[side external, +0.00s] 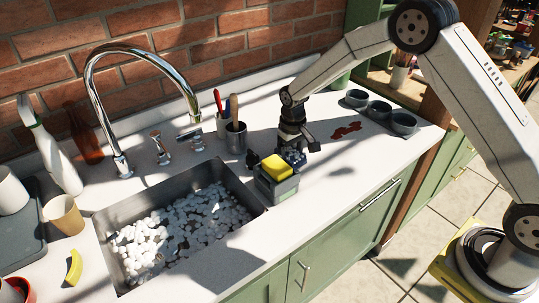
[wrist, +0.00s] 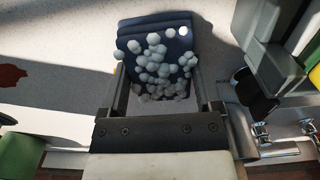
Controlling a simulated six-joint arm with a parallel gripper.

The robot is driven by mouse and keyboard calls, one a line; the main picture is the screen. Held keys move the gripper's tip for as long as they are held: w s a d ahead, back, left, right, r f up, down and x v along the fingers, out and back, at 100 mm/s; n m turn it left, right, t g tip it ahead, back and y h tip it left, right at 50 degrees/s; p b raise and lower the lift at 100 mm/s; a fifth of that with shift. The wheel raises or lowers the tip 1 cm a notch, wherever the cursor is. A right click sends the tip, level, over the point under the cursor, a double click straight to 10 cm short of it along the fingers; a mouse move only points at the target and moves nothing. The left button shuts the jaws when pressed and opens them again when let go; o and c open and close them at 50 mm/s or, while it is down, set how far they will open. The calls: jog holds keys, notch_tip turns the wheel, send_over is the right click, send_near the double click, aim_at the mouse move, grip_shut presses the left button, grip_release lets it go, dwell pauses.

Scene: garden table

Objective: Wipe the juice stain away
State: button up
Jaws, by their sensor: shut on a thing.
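The juice stain is a dark red patch (side external: 347,131) on the white counter in front of the grey cups. Part of it also shows at the left edge of the wrist view (wrist: 11,75). My gripper (side external: 293,148) is over the counter to the left of the stain. In the wrist view its two fingers (wrist: 158,95) are on either side of a dark blue cloth or pad (wrist: 140,22), covered in white foam beads. The blue thing also shows below the gripper in the side view (side external: 294,157). I cannot tell whether it touches the counter.
A grey holder (side external: 284,190) with a yellow sponge (side external: 277,167) stands close beside my gripper. The sink (side external: 256,193) holds white foam, with a tall tap (side external: 100,62) behind it. A utensil cup (side external: 236,139) stands behind. Joined grey cups (side external: 380,110) stand beyond the stain.

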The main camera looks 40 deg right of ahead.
jog(key=shift+a, duration=0.95)
jog(key=shift+w+a, duration=0.2)
jog(key=shift+a, duration=0.05)
jog(key=shift+w, duration=0.8)
jog(key=d, duration=0.7)
jog(key=shift+w+d, duration=0.1)
jog(key=shift+d, duration=0.2)
jog(key=shift+w+d, duration=0.3)
jog(key=shift+w, duration=0.65)
jog(key=shift+w+a, duration=0.15)
jog(key=shift+a, duration=0.15)
jog(key=a, duration=0.6)
jog(key=shift+a, duration=0.35)
jog(key=shift+s+a, duration=0.2)
jog(key=shift+s, duration=0.25)
jog(key=shift+s+a, duration=0.2)
jog(key=shift+s, duration=0.25)
jog(key=shift+s+d, duration=0.15)
jog(key=shift+s, duration=0.15)
jog(key=d, duration=0.7)
jog(key=shift+w+d, duration=0.1)
jog(key=shift+d, duration=0.3)
notch_tip(320, 180, up, 8)
